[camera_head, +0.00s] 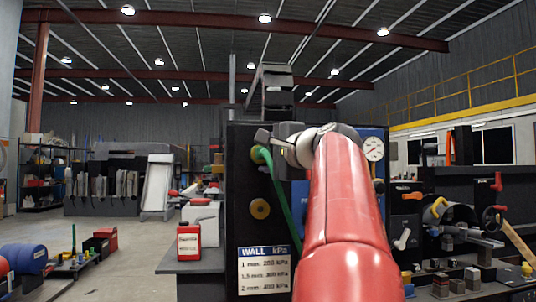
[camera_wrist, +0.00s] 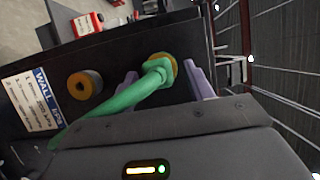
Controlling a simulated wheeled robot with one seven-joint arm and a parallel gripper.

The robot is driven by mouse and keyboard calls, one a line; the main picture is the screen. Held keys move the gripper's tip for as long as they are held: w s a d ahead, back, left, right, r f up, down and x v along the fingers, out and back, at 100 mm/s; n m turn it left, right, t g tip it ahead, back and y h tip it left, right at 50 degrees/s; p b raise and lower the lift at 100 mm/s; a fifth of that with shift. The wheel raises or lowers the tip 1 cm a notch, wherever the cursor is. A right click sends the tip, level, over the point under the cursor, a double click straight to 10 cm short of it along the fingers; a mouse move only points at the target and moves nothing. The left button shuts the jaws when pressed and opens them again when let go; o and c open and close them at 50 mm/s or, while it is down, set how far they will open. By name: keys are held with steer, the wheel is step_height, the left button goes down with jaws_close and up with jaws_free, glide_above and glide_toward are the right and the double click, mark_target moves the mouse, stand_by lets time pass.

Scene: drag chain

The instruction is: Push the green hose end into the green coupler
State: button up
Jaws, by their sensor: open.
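The green hose (camera_head: 282,192) hangs down the dark panel from its upper left part. In the wrist view, the hose (camera_wrist: 125,101) runs from lower left up to its thicker green end (camera_wrist: 157,71). That end meets a round brass-and-green coupler (camera_wrist: 170,60) on the panel. I cannot tell how deep it sits. My gripper (camera_wrist: 160,70) is open, with one finger on each side of the hose end; contact is unclear. In the head view, my gripper (camera_head: 263,139) is at the panel's upper left, and my arm hides much of the panel.
A second brass-coloured round fitting (camera_head: 260,209) sits lower on the panel. A wall-pressure sign (camera_head: 265,270) is below it, and a gauge (camera_head: 373,149) is at right. A red canister (camera_head: 189,241) stands on the bench at left. Open floor lies farther left.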

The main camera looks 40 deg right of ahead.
steer(key=s+a+b, duration=0.1)
steer(key=s, duration=0.6)
steer(key=shift+s, duration=0.35)
steer(key=shift+a, duration=0.1)
steer(key=w+a+f+n+g+y, duration=0.1)
steer(key=a+f+n+g, duration=0.15)
steer(key=a+f, duration=0.5)
steer(key=a+f+n+g+y, duration=0.2)
steer(key=a+f+n, duration=0.2)
steer(key=f, duration=0.6)
steer(key=w+a+f+n+g+y, duration=0.1)
steer(key=a+f+n+g, duration=0.15)
steer(key=a+f, duration=0.45)
steer(key=s+a+f+n+g, duration=0.2)
steer(key=s+a+f+n, duration=0.2)
steer(key=f, duration=0.8)
steer(key=s+a+f+n+g+h, duration=0.1)
steer(key=s+a+f+n+g, duration=0.2)
steer(key=f, duration=1)
steer(key=s+a+n, duration=0.2)
steer(key=s+n, duration=0.1)
steer(key=s, duration=0.1)
steer(key=shift+s+n, duration=0.2)
steer(key=shift+n, duration=0.2)
